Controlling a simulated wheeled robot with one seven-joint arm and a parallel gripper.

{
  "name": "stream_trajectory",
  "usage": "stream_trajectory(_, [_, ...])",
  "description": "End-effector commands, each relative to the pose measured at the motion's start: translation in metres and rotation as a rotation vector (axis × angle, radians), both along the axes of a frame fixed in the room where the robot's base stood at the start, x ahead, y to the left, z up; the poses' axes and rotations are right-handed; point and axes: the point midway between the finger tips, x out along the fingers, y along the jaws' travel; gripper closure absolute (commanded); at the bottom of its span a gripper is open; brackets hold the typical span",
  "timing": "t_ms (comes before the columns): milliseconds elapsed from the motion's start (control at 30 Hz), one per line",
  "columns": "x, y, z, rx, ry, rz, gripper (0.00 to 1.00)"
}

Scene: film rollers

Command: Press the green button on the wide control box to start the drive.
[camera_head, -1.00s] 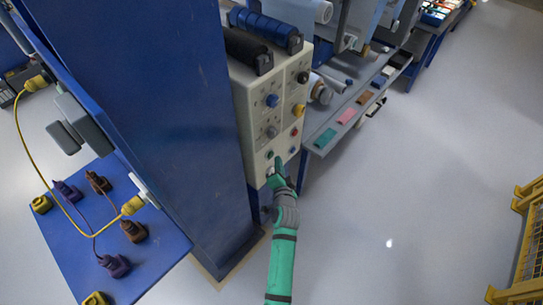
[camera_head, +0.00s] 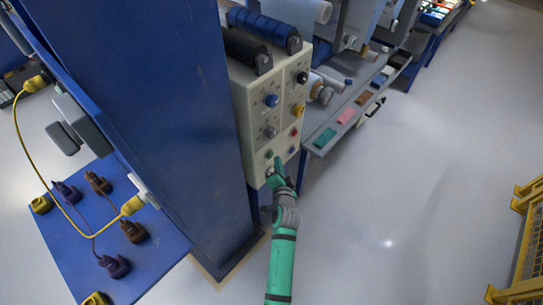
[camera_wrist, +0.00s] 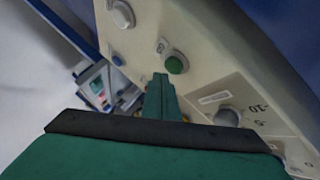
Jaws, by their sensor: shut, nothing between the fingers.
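The wide control box (camera_head: 250,125) is beige, with knobs and coloured buttons on its front, and stands against the blue column. The green button (camera_head: 269,154) is low on that front; in the wrist view it shows as a round green cap (camera_wrist: 175,64) in a pale collar. My gripper (camera_head: 278,162) is green, shut and empty, just right of the button in the head view. In the wrist view its fingertips (camera_wrist: 160,78) end just below and left of the button in the picture. The button shows uncovered; I cannot tell the depth gap.
A white button (camera_wrist: 122,14) and a dial knob (camera_wrist: 227,115) flank the green one in the wrist view. A grey shelf (camera_head: 324,151) with coloured pads lies to the right. A blue board (camera_head: 75,235) with plugs and cables is at left.

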Motion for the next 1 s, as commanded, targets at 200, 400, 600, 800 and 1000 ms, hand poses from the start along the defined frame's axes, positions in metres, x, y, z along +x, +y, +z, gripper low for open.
stream_trajectory(200, [0.0000, -0.0001, 0.0000, 0.000, 0.000, 0.000, 1.00])
stream_trajectory(400, [0.0000, -0.0001, 0.0000, 0.000, 0.000, 0.000, 1.00])
stream_trajectory(600, [0.0000, -0.0002, 0.0000, 0.000, 0.000, 0.000, 1.00])
stream_trajectory(800, [0.0009, 0.0010, 0.0001, 0.000, 0.000, 0.000, 1.00])
stream_trajectory(1000, [0.0049, 0.0062, 0.0001, -0.001, 0.000, 0.001, 1.00])
